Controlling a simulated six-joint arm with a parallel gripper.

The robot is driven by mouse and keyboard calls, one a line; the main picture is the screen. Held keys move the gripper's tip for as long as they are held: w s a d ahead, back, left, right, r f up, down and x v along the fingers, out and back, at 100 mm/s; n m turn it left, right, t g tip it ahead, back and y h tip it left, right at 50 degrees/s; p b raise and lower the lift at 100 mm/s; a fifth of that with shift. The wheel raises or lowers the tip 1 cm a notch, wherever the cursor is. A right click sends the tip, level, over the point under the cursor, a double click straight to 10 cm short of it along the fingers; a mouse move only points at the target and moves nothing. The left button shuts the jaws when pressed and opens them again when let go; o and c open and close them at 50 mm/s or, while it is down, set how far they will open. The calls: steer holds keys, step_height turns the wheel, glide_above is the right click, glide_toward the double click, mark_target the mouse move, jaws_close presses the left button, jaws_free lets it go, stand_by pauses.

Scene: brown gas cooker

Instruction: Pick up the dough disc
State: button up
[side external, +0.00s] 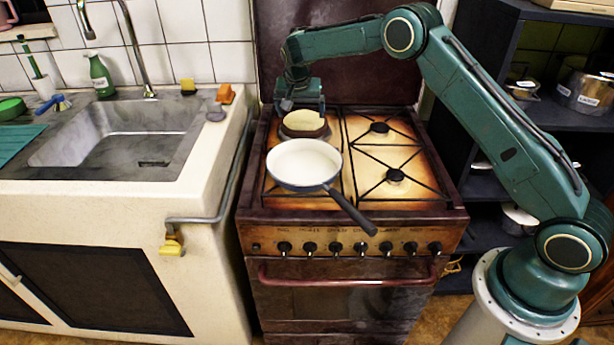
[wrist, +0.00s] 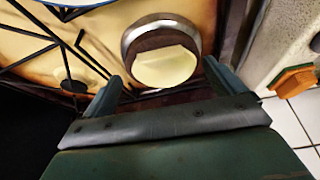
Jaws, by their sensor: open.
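The dough disc (side external: 303,121) is pale cream and round. It lies in a brown round dish (side external: 304,134) at the back left of the cooker. In the wrist view the dough disc (wrist: 165,70) shows ahead of the fingers, inside the dish (wrist: 150,43), which has a metallic-looking rim. My gripper (side external: 304,106) is open and empty, pointing down just above and behind the disc. In the wrist view the fingers of my gripper (wrist: 160,72) are spread wide, to either side of the disc's near edge. I cannot tell whether they touch anything.
A white-lined frying pan (side external: 304,162) with a dark handle stands on the front left burner, close to the dish. The right burners (side external: 395,175) are bare under black grates. The cooker's raised lid (side external: 340,60) stands behind my gripper. A sink (side external: 120,140) is at the left.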

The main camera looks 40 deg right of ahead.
mark_target(302, 125)
steer(key=shift+d+f, duration=0.1)
steer(key=shift+f, duration=0.15)
steer(key=shift+w+f, duration=0.1)
steer(key=shift+x, duration=2.5)
steer(key=c, duration=1.1)
